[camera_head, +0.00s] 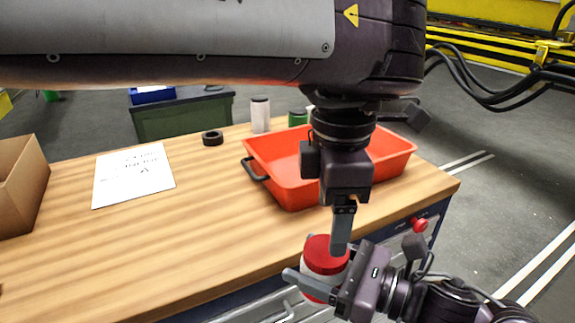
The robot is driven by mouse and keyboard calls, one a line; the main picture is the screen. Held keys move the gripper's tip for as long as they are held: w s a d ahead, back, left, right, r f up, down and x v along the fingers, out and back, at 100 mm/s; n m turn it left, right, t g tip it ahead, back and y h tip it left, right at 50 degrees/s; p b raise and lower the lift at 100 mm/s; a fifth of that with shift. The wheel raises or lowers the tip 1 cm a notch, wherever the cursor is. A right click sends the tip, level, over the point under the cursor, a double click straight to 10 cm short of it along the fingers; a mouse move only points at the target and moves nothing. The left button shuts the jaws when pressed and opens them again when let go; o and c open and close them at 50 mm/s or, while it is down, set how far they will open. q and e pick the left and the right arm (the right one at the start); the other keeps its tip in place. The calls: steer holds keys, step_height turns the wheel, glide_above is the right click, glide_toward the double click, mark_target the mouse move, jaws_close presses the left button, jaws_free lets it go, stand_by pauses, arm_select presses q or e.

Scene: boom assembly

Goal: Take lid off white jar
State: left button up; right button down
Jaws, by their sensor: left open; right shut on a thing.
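The white jar (317,286) has a red lid (323,249) on its top. It is held up in front of the table's front edge, roughly upright. My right gripper (318,288) comes in from the lower right and is shut around the jar's body. My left gripper (340,232) points down from above, with its fingers by the back right part of the red lid. It is open. Whether its fingers touch the lid cannot be told, as one finger hides part of the view.
A wooden table (215,225) carries an orange tray (275,180), a paper sheet (133,175), a black ring (212,138), a white bottle with a dark cap (260,115) and a green container (297,118). A cardboard box (22,185) stands at the left. The table's middle is clear.

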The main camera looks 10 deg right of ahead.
mark_target(327, 250)
arm_select(q)
step_height(327, 250, up, 2)
steer(key=m, duration=0.2)
steer(key=shift+s+m, duration=0.15)
steer(key=shift+m, duration=0.25)
steer(key=shift+s+a+r+m, duration=0.15)
steer(key=shift+r+m, duration=0.15)
steer(key=shift+m, duration=0.2)
step_height(327, 250, down, 8)
steer(key=shift+r, duration=0.1)
steer(key=c, duration=1)
steer(key=n, duration=0.6)
